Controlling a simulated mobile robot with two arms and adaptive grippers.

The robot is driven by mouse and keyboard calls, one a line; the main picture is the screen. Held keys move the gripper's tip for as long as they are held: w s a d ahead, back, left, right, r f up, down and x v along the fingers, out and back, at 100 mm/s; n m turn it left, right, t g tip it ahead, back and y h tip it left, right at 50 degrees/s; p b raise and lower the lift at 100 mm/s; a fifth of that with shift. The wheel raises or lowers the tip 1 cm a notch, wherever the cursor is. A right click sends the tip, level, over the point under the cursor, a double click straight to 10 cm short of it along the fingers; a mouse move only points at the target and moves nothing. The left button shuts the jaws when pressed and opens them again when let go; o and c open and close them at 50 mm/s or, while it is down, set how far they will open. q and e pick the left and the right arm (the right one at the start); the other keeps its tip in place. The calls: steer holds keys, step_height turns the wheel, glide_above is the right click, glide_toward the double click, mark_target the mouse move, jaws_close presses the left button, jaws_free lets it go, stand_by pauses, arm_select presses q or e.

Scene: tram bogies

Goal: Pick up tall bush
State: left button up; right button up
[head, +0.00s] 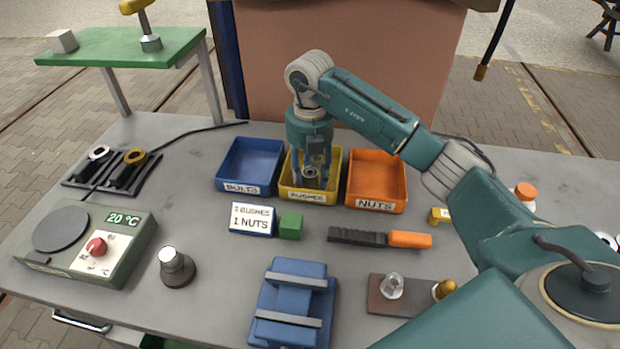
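The yellow bin (318,195), labelled BUSHES, stands between the blue and orange bins. My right gripper (311,177) points down into this bin, its two teal fingers spread apart. Small grey ring-shaped bushes (310,172) show in the bin between and below the fingers. I cannot tell which of them is the tall one, nor whether a finger touches one. The gripper hides much of the bin's inside. My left gripper is not in view.
The blue BOLTS bin (235,188) and orange NUTS bin (376,204) flank the yellow one closely. In front are a sign (252,219), a green block (291,226), an orange-handled tool (410,240) and a blue fixture (292,306). A green heater (88,245) stands left.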

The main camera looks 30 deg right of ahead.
steer(key=shift+c, duration=0.5)
steer(key=c, duration=0.9)
jaws_close()
steer(key=shift+r, duration=0.1)
